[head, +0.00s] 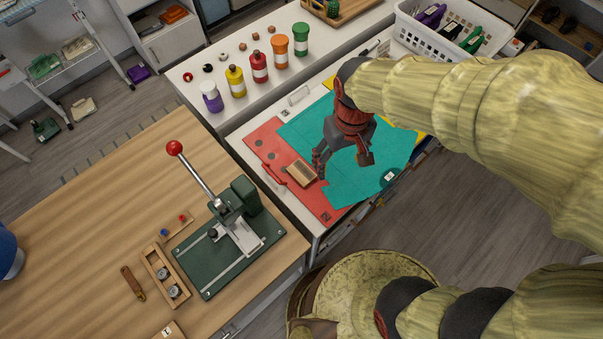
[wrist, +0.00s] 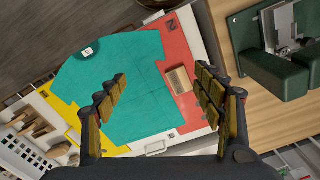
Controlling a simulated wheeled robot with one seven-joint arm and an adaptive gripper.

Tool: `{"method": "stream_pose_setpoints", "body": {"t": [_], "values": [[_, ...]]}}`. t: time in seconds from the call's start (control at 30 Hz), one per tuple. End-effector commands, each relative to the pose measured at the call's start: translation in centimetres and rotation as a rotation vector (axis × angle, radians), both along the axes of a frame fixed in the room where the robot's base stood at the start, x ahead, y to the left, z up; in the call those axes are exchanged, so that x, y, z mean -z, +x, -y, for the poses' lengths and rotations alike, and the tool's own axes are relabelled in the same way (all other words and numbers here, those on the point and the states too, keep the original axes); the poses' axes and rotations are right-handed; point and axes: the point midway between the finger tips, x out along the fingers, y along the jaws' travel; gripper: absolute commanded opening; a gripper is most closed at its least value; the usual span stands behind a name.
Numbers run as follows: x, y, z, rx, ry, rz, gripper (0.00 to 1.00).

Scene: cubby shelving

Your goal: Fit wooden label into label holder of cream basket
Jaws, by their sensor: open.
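A small light wooden block (head: 301,174), possibly the wooden label, lies on the red panel (head: 262,142) beside the teal mat. It also shows in the wrist view (wrist: 179,80), between my fingers and nearer the right one. My gripper (head: 342,163) is open and empty above the teal mat; its fingers also frame the wrist view (wrist: 163,85). In the head view its left finger appears close to the block; I cannot tell the height gap. An off-white basket (head: 416,36) holding purple, black and green items stands at the top right. I cannot make out a label holder on it.
A green press (head: 226,240) with a red-knobbed lever stands on the wooden table (head: 95,215). Several coloured bottles, including a red one (head: 259,67), line the white counter behind. A red handle-like piece (head: 274,174) lies left of the block. The teal mat is mostly clear.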

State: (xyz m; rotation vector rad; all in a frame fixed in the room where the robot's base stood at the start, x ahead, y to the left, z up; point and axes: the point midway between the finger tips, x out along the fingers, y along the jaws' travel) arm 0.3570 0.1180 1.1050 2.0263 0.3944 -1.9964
Motion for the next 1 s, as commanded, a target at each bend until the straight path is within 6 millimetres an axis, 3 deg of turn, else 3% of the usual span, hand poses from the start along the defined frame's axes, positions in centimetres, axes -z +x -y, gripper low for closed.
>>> {"method": "stream_pose_setpoints", "body": {"t": [0.03, 0.5, 0.6, 0.7, 1.0], "values": [[1.6, 0.3, -0.9, -0.029, -0.01, -0.026, 0.68], [14.3, 4.4, -8.5, -0.281, -0.05, -0.125, 0.68], [15.5, 6.7, -9.9, -0.329, -0.035, -0.089, 0.68], [14.7, 9.0, -11.2, -0.378, -0.01, -0.02, 0.68], [17.2, 9.1, -11.1, -0.405, -0.009, -0.014, 0.68]]}}
